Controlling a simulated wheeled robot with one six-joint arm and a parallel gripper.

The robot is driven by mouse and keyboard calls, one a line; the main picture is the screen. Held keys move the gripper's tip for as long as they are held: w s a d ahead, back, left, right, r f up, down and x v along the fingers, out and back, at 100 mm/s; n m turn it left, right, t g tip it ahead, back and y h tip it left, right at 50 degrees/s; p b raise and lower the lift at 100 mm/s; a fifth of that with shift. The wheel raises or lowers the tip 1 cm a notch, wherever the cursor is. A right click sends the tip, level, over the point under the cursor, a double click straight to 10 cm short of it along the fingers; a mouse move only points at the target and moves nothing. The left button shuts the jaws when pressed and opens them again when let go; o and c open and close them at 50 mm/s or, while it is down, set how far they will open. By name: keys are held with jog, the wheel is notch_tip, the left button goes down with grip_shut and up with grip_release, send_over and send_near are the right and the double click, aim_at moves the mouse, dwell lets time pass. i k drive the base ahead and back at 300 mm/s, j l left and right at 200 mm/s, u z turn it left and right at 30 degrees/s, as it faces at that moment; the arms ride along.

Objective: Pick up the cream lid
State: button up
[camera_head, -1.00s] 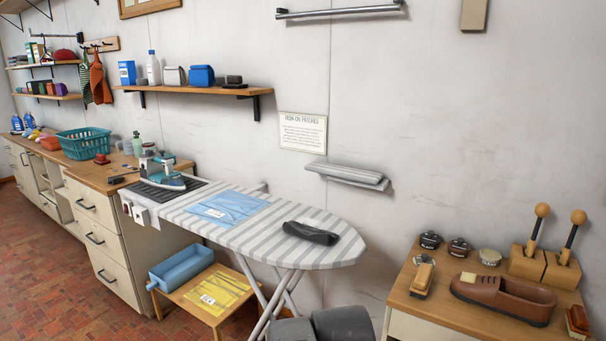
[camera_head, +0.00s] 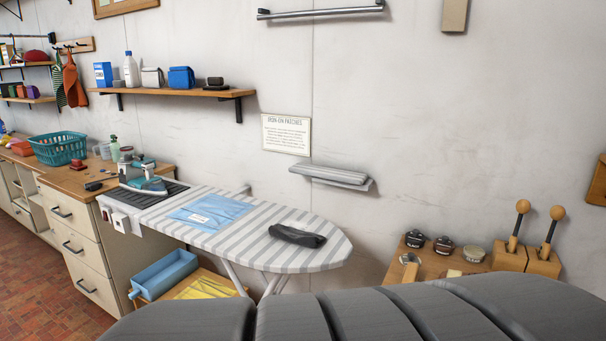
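A small round tin with a pale cream top (camera_head: 473,253) sits on the wooden top of the low cabinet at the right. Two similar round tins with dark tops, one blackish (camera_head: 414,239) and one brown (camera_head: 442,244), stand to its left. I cannot tell whether the cream top is a separate lid. My grey arm fills the bottom of the view and hides the front of this cabinet. My gripper is not in view.
Two wooden blocks with upright ball-topped handles (camera_head: 515,240) stand right of the tins. A striped ironing board (camera_head: 290,254) with a dark cloth item (camera_head: 297,235) is to the left. A wall shelf (camera_head: 175,91) hangs above.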

aim_at(404, 259)
jog(key=k+l, duration=0.15)
jog(key=i+l, duration=0.15)
jog(key=i, duration=0.25)
jog(key=i+l+u, duration=0.1)
jog(key=i, duration=0.25)
jog(key=i+l, duration=0.3)
jog(key=i, duration=0.1)
